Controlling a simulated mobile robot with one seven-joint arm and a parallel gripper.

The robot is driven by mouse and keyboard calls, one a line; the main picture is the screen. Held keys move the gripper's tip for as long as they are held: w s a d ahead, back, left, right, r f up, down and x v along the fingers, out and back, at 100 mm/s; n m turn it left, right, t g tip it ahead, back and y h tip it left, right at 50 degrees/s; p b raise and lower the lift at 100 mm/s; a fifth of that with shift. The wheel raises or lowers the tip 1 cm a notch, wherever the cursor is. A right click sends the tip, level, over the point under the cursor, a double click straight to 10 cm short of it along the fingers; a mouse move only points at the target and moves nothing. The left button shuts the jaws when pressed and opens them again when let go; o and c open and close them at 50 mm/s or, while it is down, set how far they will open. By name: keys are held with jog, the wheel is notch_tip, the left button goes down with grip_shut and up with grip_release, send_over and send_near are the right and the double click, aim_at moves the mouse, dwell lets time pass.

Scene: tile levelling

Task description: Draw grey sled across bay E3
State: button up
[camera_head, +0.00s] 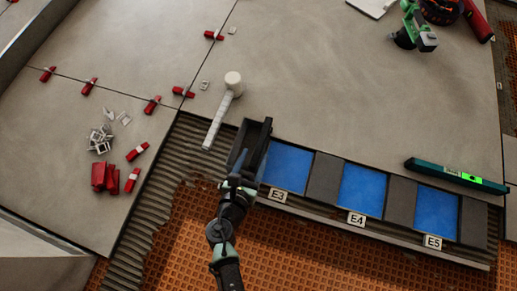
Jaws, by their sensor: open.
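Bay E3 (287,166) is a blue recess in a dark grey frame, with its white label E3 (277,195) on the front edge. A long dark grey piece, which looks like the grey sled (262,137), stands along the left side of bay E3. My gripper (241,160) is at the near left end of this piece, with its jaws open. I cannot tell whether the fingers touch the piece, as my gripper and wrist hide its near end.
Blue bays E4 (362,189) and E5 (436,211) lie to the right. A teal level (456,176) lies behind them. A white mallet (222,110) lies left of the sled. Red wedges (105,177) and white clips (101,137) lie on the left tile.

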aim_at(258, 148)
jog(key=b+x, duration=0.1)
jog(key=x, duration=0.4)
jog(key=shift+b, duration=0.4)
grip_shut()
dwell(1.0)
